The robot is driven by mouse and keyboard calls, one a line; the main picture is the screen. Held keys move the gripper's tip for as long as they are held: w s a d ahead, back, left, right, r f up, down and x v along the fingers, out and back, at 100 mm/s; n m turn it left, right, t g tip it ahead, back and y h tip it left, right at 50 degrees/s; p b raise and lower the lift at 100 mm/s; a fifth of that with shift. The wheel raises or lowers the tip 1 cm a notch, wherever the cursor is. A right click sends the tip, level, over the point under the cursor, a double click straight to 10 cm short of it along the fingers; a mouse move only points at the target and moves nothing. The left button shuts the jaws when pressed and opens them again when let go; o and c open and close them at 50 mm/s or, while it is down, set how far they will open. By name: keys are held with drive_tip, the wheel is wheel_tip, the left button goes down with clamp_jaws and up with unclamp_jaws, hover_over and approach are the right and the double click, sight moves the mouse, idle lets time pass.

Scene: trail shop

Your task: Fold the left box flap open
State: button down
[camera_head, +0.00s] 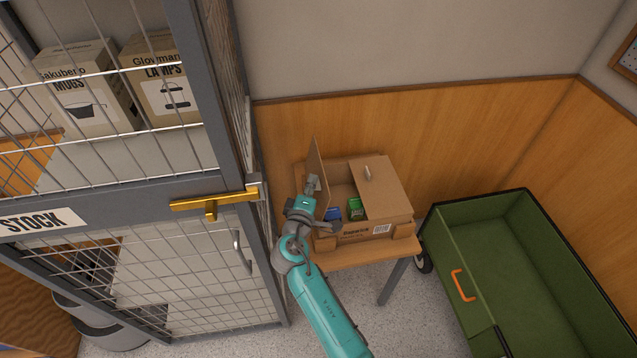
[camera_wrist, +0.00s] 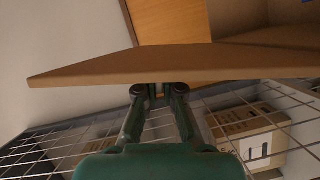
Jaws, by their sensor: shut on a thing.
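The cardboard box (camera_head: 345,230) stands on a small wooden table. Its left flap (camera_head: 316,172) stands about upright along the box's left side. The right flap (camera_head: 384,186) lies over the right part of the opening. My gripper (camera_head: 313,186) is at the left flap. In the wrist view the fingertips of my gripper (camera_wrist: 160,90) are close together at the edge of the left flap (camera_wrist: 130,66), shut on it. The exact grip on the flap is partly hidden by the fingers.
Blue and green items (camera_head: 354,207) lie inside the box. A wire stock cage with a brass latch (camera_head: 212,203) stands close on the left. A green cart (camera_head: 510,270) stands on the right. The wooden table (camera_head: 375,250) has little bare room.

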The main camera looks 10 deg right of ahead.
drive_tip(key=shift+a, duration=0.55)
drive_tip(key=shift+a+f, duration=0.1)
drive_tip(key=shift+f, duration=0.05)
drive_tip(key=c, duration=1.3)
unclamp_jaws()
drive_tip(key=v, duration=1.2)
